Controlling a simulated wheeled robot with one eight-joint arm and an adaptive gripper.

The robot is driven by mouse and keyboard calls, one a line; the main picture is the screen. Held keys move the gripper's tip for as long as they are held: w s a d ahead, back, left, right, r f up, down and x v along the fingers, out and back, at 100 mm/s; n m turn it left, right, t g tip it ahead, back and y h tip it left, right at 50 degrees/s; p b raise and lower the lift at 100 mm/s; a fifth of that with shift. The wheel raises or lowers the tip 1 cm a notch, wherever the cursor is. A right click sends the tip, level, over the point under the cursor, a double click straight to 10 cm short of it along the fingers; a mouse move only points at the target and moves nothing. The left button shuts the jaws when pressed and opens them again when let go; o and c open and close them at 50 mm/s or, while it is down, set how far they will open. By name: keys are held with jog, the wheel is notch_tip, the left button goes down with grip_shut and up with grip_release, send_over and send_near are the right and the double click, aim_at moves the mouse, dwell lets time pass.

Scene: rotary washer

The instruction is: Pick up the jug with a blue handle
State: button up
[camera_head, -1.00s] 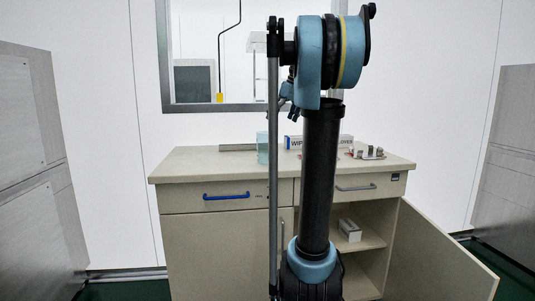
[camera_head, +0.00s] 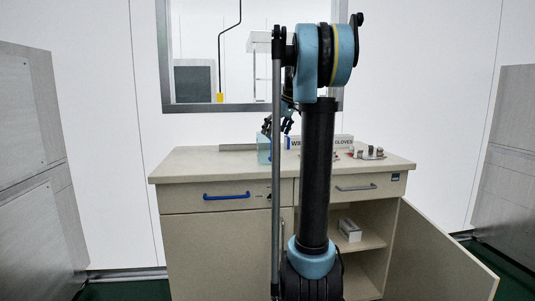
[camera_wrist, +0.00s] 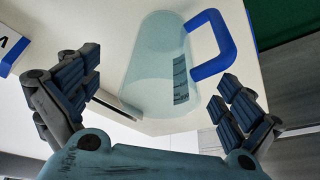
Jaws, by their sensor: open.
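The jug (camera_head: 263,152) is translucent pale blue and stands on the cabinet top, left of my arm in the head view. In the wrist view the jug (camera_wrist: 155,62) fills the upper middle, and its solid blue handle (camera_wrist: 222,42) sticks out to the right. My gripper (camera_head: 279,122) is just above and beside the jug in the head view. In the wrist view my gripper (camera_wrist: 158,75) is open, with one finger on each side of the jug's image and nothing held. I cannot tell whether a finger touches the jug. My arm hides part of the scene right of the jug.
A white glove box (camera_head: 345,141) and small metal parts (camera_head: 372,153) lie to the right. A flat grey bar (camera_head: 237,147) lies behind. The lower right cabinet door (camera_head: 435,255) stands open.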

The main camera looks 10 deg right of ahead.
aim_at(269, 145)
jog(key=shift+a+x, duration=0.2)
jog(key=shift+x, duration=1.5)
jog(key=shift+a+x, duration=0.2)
jog(key=shift+x, duration=1.45)
jog(key=shift+r, duration=0.15)
jog(key=c, duration=1.2)
